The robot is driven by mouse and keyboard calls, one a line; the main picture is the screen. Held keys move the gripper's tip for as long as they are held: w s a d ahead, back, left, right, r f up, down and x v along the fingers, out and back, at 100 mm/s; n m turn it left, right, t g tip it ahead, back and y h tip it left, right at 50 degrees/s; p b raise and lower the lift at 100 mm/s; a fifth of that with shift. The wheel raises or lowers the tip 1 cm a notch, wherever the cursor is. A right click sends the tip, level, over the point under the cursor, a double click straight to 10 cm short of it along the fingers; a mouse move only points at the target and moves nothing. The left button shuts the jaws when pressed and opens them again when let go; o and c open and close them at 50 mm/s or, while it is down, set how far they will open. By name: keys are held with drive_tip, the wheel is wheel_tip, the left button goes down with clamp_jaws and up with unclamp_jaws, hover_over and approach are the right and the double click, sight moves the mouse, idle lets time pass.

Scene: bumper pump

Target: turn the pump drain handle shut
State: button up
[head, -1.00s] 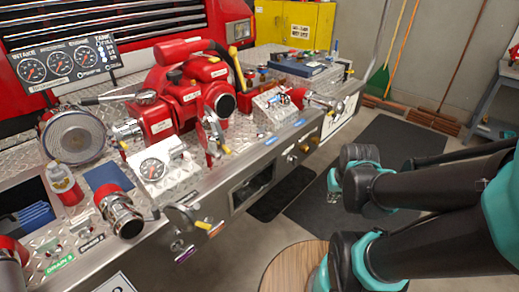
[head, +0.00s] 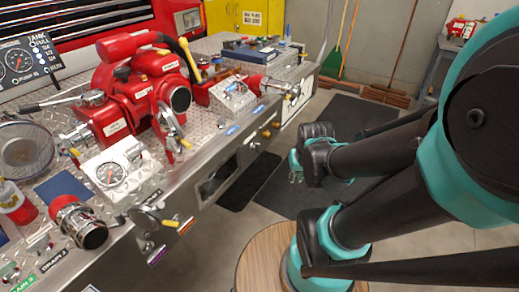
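A small handle with a yellow tip (head: 169,222) sticks out from a round metal plate on the front face of the metal bumper (head: 190,200). A purple label sits below it. Its wording is too small to read, so I cannot tell if this is the pump drain handle. My arm reaches in from the right, and its far end, where my gripper (head: 296,166) seems to be, is right of the bumper, apart from it and from the handle.
A capped outlet (head: 80,222) and a red-and-white bottle (head: 15,203) are at the left. A round wooden surface (head: 262,262) lies below my arm. Dark mats (head: 250,182) cover floor beside the bumper.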

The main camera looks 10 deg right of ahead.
drive_tip(key=shift+o, duration=1.4)
drive_tip(key=w+a+r+n+y, duration=0.1)
drive_tip(key=w+r+n, duration=0.1)
drive_tip(key=w, duration=0.7)
drive_tip(key=shift+w+a+r+n, duration=0.15)
drive_tip(key=shift+w+r+n, duration=0.2)
drive_tip(key=shift+n, duration=0.05)
drive_tip(key=n+g+y, duration=0.1)
drive_tip(key=n+y, duration=0.2)
drive_tip(key=n, duration=0.5)
hover_over(258, 153)
drive_tip(key=s+d, duration=0.3)
drive_tip(key=d, duration=0.2)
wheel_tip(258, 153, down, 6)
drive_tip(key=shift+h, duration=0.3)
drive_tip(key=x, duration=1.6)
drive_tip(key=shift+s+a+f, duration=0.15)
drive_tip(key=shift+s+f, duration=0.15)
clamp_jaws()
